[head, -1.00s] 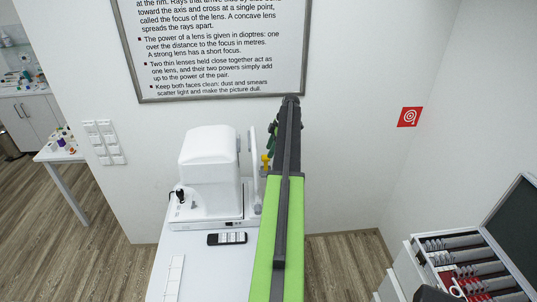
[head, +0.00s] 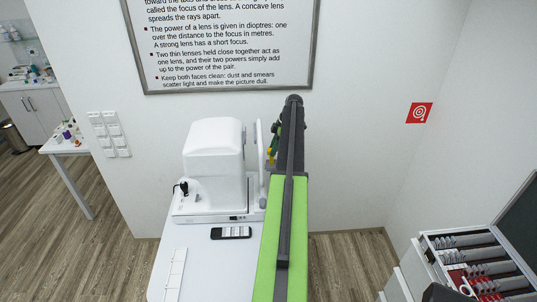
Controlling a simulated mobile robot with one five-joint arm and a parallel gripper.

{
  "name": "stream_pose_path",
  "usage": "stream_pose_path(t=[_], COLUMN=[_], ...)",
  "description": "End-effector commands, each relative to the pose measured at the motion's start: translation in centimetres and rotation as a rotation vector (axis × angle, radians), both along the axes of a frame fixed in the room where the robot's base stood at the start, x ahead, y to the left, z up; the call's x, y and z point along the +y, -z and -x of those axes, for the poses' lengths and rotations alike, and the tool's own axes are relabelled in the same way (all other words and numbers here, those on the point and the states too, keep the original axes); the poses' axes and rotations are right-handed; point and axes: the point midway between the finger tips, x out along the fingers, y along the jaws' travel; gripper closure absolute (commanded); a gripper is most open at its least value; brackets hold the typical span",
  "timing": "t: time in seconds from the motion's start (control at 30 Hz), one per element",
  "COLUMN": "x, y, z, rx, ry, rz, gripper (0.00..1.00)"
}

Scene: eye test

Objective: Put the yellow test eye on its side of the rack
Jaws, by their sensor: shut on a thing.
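My gripper (head: 273,143) has green jaws and shows only partly, at the left edge of my dark and green arm, just right of the white eye-testing machine. It is shut on the yellow test eye (head: 270,157), a small yellow piece partly hidden by the arm and jaws. It is held in the air beside the machine's upright plate. I cannot make out the rack for certain; a flat white strip with divisions (head: 174,275) lies on the table at the front left.
The white machine (head: 214,165) stands on the white table (head: 205,262), with a black phone-like device (head: 231,232) in front. An open case of lenses (head: 478,262) is at the lower right. A side table (head: 68,144) with small coloured items stands at the left.

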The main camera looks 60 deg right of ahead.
Motion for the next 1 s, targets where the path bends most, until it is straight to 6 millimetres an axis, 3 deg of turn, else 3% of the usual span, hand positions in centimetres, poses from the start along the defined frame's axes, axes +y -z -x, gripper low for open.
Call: stream_pose_path(t=[0.27,0.77,1.0], x=[0.0,0.0,0.1], y=[-0.5,-4.0,-4.0], z=[0.0,0.0,-0.1], rx=[0.0,0.0,0.0], ry=[0.0,0.0,-0.001], rz=[0.0,0.0,0.0], gripper=[0.93,0.93,0.93])
